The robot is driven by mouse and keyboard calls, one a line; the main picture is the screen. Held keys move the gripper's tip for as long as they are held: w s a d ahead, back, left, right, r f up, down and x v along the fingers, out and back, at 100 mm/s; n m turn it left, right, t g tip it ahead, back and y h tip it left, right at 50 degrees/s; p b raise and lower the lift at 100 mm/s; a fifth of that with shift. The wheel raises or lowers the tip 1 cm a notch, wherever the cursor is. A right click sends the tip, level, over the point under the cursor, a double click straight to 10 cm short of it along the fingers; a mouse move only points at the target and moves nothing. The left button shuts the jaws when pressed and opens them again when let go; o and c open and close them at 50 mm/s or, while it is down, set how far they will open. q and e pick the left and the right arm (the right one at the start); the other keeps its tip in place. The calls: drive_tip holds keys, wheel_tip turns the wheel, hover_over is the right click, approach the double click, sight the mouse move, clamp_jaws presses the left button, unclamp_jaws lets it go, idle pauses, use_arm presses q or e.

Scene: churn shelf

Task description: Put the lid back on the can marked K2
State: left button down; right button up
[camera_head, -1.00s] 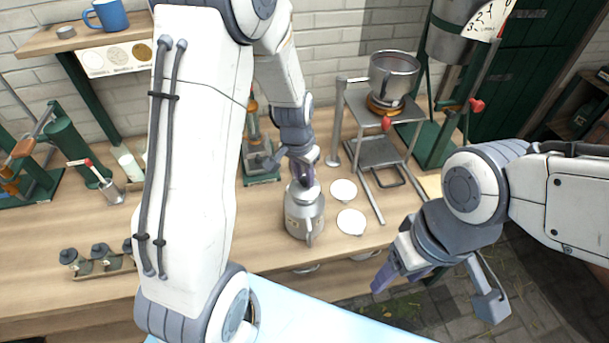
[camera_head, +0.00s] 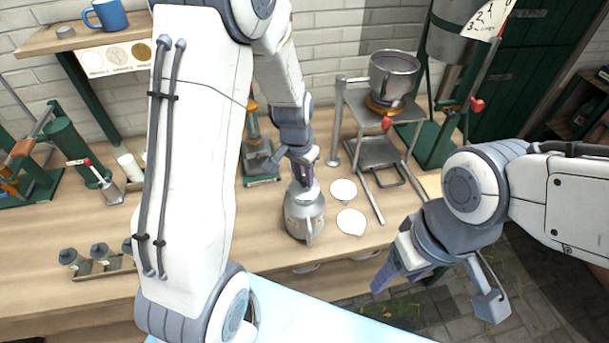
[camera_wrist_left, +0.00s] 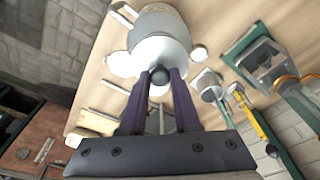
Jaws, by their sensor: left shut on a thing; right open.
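A grey metal can (camera_head: 304,222) stands upright on the wooden bench; it also shows in the left wrist view (camera_wrist_left: 162,20). I cannot read its marking. My left gripper (camera_head: 304,184) is above the can, pointing down. In the left wrist view its fingers (camera_wrist_left: 159,78) are shut on the dark knob of the round grey lid (camera_wrist_left: 160,52). The lid is at the can's mouth; I cannot tell whether it is fully seated, and the rim is mostly hidden beneath it. My right gripper (camera_head: 436,291) is open and empty, in front of the bench at the right.
Two pale discs (camera_head: 350,222) lie on the bench just right of the can. A metal stand (camera_head: 377,152) with a pot (camera_head: 393,75) is behind them. A rack of small grey-topped jars (camera_head: 100,262) sits at the left. A blue mug (camera_head: 107,14) is on the shelf.

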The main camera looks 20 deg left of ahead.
use_arm(q)
drive_tip(key=shift+f, duration=0.15)
idle(0.7)
drive_tip(key=shift+c, duration=0.4)
unclamp_jaws()
drive_tip(key=shift+r+p, duration=2.9)
drive_tip(key=shift+r, duration=0.65)
clamp_jaws()
